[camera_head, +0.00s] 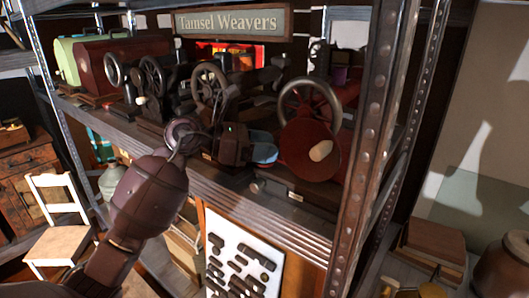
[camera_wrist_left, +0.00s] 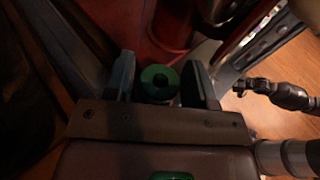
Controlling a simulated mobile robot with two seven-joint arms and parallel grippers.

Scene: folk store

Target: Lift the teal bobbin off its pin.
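The teal bobbin (camera_wrist_left: 152,88) shows green with a dark centre hole in the left wrist view. It is between the two fingers of my left gripper (camera_wrist_left: 158,80), very near both; I cannot tell whether both fingers touch it. A dark jointed arm end, seemingly my right gripper (camera_wrist_left: 242,88), shows over the floor in the left wrist view, too small to read.
Several old sewing machines with handwheels (camera_head: 311,103) crowd the shelf (camera_head: 235,186) behind and beside my left gripper. A riveted metal post (camera_head: 366,150) stands close on the right. A sign (camera_head: 233,22) hangs above. A white chair (camera_head: 60,215) stands at lower left.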

